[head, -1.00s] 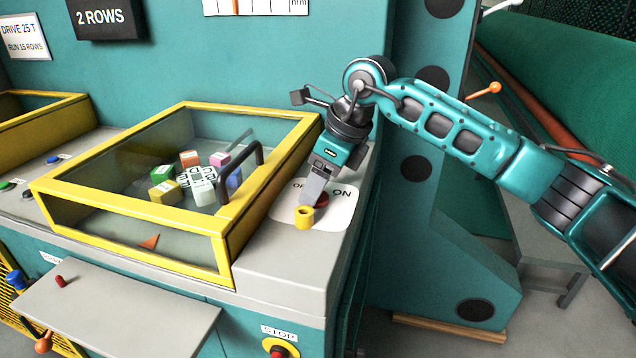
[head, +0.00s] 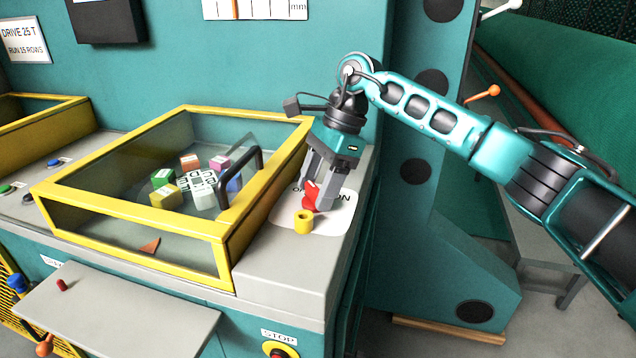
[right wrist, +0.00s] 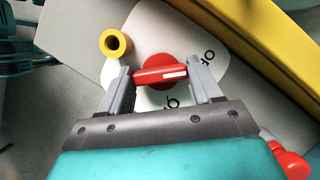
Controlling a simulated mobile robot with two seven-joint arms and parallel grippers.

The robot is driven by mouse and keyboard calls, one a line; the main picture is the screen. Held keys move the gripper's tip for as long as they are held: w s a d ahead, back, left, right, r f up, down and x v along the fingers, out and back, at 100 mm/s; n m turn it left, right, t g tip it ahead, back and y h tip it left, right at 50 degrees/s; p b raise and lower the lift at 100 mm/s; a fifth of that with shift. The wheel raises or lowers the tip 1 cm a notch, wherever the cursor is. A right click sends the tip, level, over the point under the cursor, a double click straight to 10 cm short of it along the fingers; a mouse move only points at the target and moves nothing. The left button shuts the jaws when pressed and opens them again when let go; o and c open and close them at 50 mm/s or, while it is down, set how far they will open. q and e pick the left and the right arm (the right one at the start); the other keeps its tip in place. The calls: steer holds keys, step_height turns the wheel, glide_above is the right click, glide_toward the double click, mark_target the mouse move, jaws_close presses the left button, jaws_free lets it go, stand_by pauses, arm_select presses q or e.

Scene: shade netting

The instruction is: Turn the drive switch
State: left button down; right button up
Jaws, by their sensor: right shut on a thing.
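The drive switch is a red rotary knob (head: 309,196) on a white plate (head: 333,222) on the grey console top. In the right wrist view the red knob (right wrist: 158,72) has a bar-shaped handle with a white mark at its right end. My right gripper (head: 322,205) reaches down over the knob. Its two fingers (right wrist: 163,78) stand at either end of the handle, shut on it. The plate's lettering is partly covered; an N shows beside the fingers in the head view. My left gripper is not in view.
A yellow hollow peg (head: 304,222) stands just in front of the knob. Left of it is a yellow-framed glass-lidded box (head: 225,240) with a black handle (head: 243,180) and several coloured cubes inside.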

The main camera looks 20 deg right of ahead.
steer(key=shift+n, duration=0.4)
steer(key=o, duration=1.1)
steer(key=shift+c, duration=0.2)
steer(key=v, duration=1.3)
steer(key=shift+p, duration=0.3)
steer(key=shift+a, duration=0.15)
